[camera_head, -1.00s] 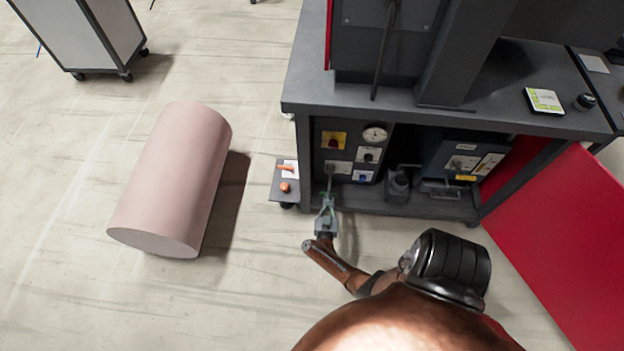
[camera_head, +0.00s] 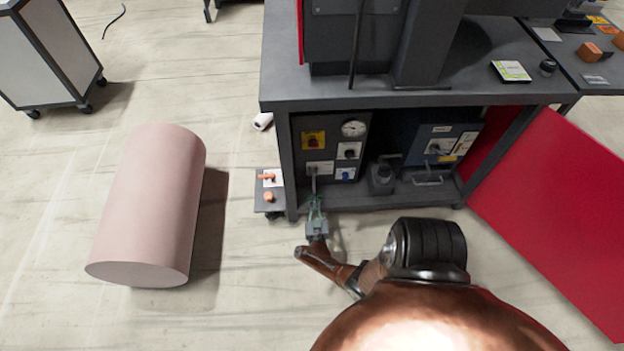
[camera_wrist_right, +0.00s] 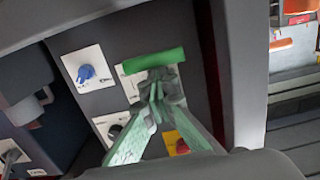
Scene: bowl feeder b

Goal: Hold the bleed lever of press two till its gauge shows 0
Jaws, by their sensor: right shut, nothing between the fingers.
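The dark control panel (camera_head: 333,149) sits inside the open press cabinet. Its round white gauge (camera_head: 354,128) is at the top right; its reading is too small to tell. A lever (camera_head: 313,180) hangs from a white plate (camera_head: 319,167) low on the panel. In the right wrist view a green bar (camera_wrist_right: 153,61) lies across, just beyond my fingertips; it looks like the lever's grip. My right gripper (camera_head: 315,199) is shut and empty, its green fingers (camera_wrist_right: 157,86) together at or very near the bar. Contact cannot be told. My left gripper is out of view.
A red and yellow switch (camera_head: 313,140) and a blue knob (camera_head: 345,174) are on the panel. A low stand with orange parts (camera_head: 268,196) is left of the cabinet. A pink cylinder (camera_head: 150,205) lies on the floor. The red door (camera_head: 560,215) stands open at right.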

